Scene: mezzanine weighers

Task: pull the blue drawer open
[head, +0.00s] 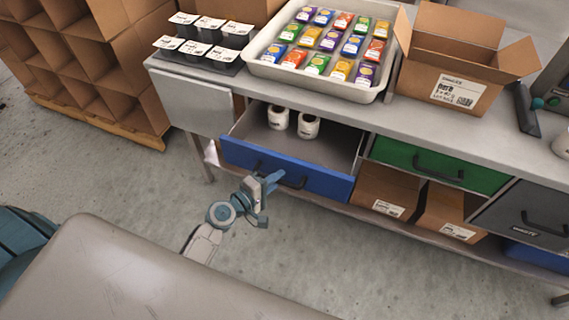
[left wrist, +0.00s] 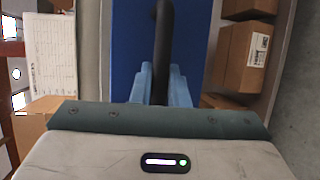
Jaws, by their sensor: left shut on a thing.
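The blue drawer (head: 275,170) stands pulled out from the bench, with its inside showing. Two white rolls or cups (head: 308,126) with dark marks stand inside it toward the back. My left gripper (head: 274,179) is at the drawer's black bar handle (head: 296,183), its fingers shut on it. In the left wrist view the light blue fingers (left wrist: 161,85) lie on both sides of the black handle (left wrist: 162,50), in front of the blue drawer face (left wrist: 190,35). My right gripper is not in view.
A green drawer (head: 437,166) and a grey drawer (head: 525,214) are shut to the right. Cardboard boxes (head: 385,192) sit on the shelf below. On the bench top are a tray of colourful packets (head: 257,66) and an open carton (head: 455,62). The floor in front is clear.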

